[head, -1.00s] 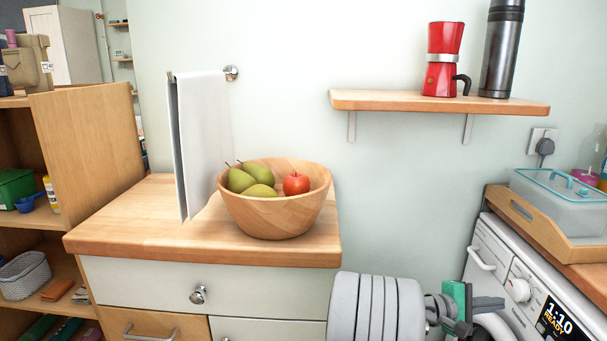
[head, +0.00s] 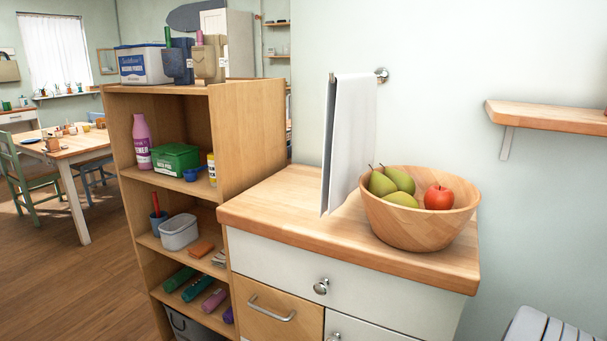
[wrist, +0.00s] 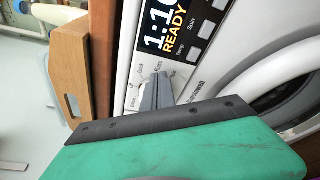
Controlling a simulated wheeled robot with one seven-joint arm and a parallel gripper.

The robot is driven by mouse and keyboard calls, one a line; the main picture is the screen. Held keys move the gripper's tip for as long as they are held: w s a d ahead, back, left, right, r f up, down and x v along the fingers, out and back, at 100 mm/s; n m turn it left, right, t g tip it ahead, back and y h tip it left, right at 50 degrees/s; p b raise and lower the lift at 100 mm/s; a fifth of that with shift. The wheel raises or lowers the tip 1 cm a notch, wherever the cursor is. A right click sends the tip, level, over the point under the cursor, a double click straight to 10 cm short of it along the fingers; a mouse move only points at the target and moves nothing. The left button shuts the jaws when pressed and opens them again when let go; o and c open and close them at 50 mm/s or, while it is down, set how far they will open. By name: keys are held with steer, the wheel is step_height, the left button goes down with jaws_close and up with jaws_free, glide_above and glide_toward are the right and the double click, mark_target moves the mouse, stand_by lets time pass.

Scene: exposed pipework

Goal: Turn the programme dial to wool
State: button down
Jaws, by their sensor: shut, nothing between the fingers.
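In the wrist view the washing machine (wrist: 216,60) fills the right half, tilted in the picture. Its dark display (wrist: 172,32) reads 1:10 READY. Small programme labels (wrist: 137,82) stand around the dial area. My gripper (wrist: 160,78) is shut and empty, its grey fingers pointing at this area. The fingers cover most of the dial, so where its pointer stands cannot be told, nor whether the fingertips touch it. The head view shows neither the machine nor my gripper.
The round door (wrist: 290,95) is at the right of the wrist view. The head view shows a fruit bowl (head: 418,225) on a counter, a towel (head: 352,130) and an open shelf unit (head: 255,130).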

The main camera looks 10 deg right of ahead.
steer(key=shift+w+d+r+p, duration=0.2)
steer(key=shift+r+p, duration=0.35)
steer(key=shift+p, duration=0.45)
steer(key=shift+w+d+r+p, duration=0.1)
steer(key=shift+w+r+p, duration=0.1)
steer(key=shift+r+p, duration=0.55)
steer(key=shift+w+d+r+p, duration=0.15)
steer(key=shift+w+d+p, duration=0.1)
steer(key=shift+p, duration=0.6)
steer(key=shift+w, duration=0.1)
steer(key=shift+r, duration=0.1)
steer(key=p+v, duration=0.1)
steer(key=v, duration=0.2)
steer(key=p+v, duration=0.1)
steer(key=v, duration=0.2)
steer(key=shift+w+d, duration=0.25)
steer(key=shift+w, duration=0.1)
